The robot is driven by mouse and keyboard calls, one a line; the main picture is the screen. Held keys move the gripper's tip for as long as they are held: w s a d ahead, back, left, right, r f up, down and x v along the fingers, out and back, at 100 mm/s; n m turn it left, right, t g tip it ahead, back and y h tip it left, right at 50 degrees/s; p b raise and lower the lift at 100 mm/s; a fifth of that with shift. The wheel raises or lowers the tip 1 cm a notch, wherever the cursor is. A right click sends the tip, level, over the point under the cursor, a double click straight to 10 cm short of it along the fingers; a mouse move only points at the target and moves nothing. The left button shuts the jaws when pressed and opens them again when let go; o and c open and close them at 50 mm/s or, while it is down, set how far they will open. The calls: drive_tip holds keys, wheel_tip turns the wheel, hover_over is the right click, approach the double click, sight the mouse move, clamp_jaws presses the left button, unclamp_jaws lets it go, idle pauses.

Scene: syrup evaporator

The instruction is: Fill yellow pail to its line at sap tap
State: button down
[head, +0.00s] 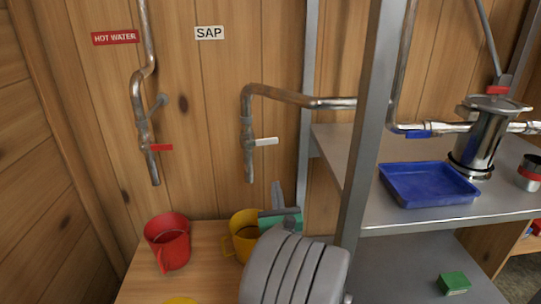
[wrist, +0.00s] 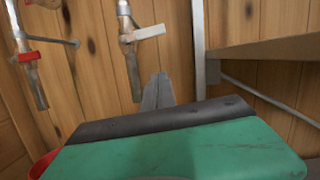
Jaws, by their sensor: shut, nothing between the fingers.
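The yellow pail (head: 240,238) stands on the wooden bench below the sap tap (head: 248,150), partly hidden by my gripper; its fill line and contents cannot be seen. The tap hangs under a SAP sign (head: 209,33), and its white lever (head: 265,141) points sideways to the right. No stream shows at the spout. The tap also shows in the wrist view (wrist: 130,55), with its white lever (wrist: 149,32) above my fingertips. My gripper (head: 277,190) is shut and empty, fingers pointing up, right of and below the spout. Its fingers also show in the wrist view (wrist: 158,90).
A hot water tap (head: 146,145) with a red lever hangs on the left, above a red pail (head: 168,240). A grey shelf post (head: 365,150) stands close on the right. The shelf holds a blue tray (head: 428,184) and a metal vessel (head: 480,135).

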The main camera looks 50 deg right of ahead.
sight(261, 143)
drive_tip(key=w+d+r+p, duration=0.3)
drive_tip(key=w+d+r, duration=0.3)
drive_tip(key=w, duration=0.1)
drive_tip(key=shift+d+r+p, duration=0.2)
drive_tip(key=shift+p, duration=0.1)
drive_tip(key=shift+s+d, duration=0.15)
